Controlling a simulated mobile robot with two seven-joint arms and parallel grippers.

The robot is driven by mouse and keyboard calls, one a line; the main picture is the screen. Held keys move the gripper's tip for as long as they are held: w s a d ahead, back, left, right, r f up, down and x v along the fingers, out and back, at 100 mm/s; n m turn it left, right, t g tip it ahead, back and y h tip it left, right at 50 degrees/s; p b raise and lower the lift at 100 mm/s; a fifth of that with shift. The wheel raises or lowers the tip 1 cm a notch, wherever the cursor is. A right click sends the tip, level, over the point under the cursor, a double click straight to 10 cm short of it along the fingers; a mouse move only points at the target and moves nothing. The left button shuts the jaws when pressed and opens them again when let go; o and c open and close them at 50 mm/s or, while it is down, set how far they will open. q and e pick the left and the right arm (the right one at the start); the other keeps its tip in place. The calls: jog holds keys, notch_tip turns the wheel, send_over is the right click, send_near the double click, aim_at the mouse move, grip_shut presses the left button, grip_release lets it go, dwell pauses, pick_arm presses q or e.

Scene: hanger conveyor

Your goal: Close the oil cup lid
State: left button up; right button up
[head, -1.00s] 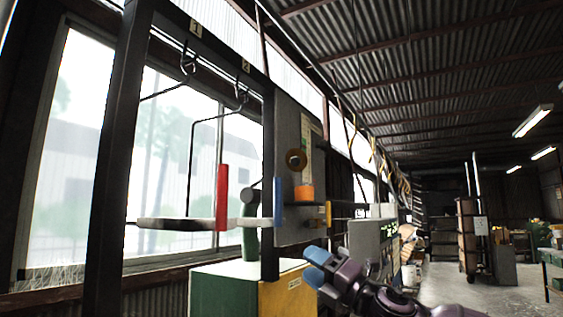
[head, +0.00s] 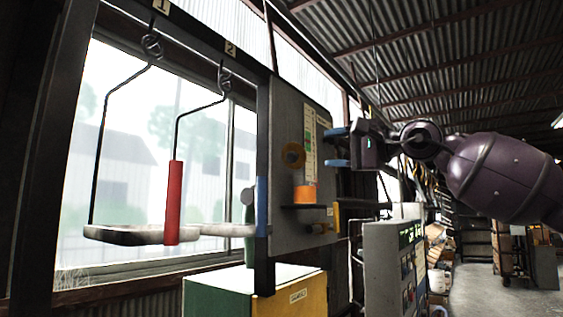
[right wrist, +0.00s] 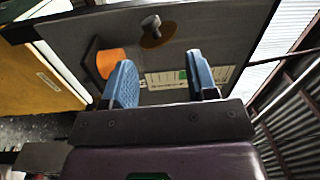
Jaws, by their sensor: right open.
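An orange oil cup (head: 305,194) sits on the grey panel. A round brass-brown lid (head: 293,156) stands raised above the cup, away from its mouth. In the right wrist view the cup (right wrist: 110,63) shows at upper left, and the lid (right wrist: 158,36) with a grey knob shows at top centre. My right gripper (head: 336,148), with blue fingers, is to the right of the lid and apart from it. Its jaws (right wrist: 160,68) are open and empty, and the lid lies beyond the fingertips. My left gripper is not in view.
The upright panel (head: 285,120) carries a ruler-like scale. A small shelf (head: 308,207) is at the cup. Wire hangers and a red-handled rod (head: 174,203) hang at left. A green-yellow box (head: 250,290) stands below, and a grey control cabinet (head: 385,255) at lower right.

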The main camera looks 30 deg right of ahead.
aim_at(296, 156)
jog(key=w+a+n+p, duration=0.1)
jog(key=w, duration=0.1)
jog(key=w+a+n, duration=0.1)
jog(key=w, duration=0.2)
jog(key=w+a+p, duration=0.1)
jog(key=w, duration=0.1)
jog(key=shift+w+a+f+n+h+p, duration=0.25)
jog(key=shift+w+a+n+h+p, duration=0.1)
jog(key=shift+w+n+h, duration=0.05)
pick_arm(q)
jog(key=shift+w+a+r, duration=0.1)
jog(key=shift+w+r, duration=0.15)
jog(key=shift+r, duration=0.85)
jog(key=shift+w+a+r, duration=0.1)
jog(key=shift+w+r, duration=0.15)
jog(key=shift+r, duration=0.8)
pick_arm(e)
jog(key=shift+x, duration=1)
jog(key=shift+f, duration=0.15)
jog(key=shift+c, duration=0.2)
jog(key=c, duration=0.9)
jog(key=shift+o, duration=0.2)
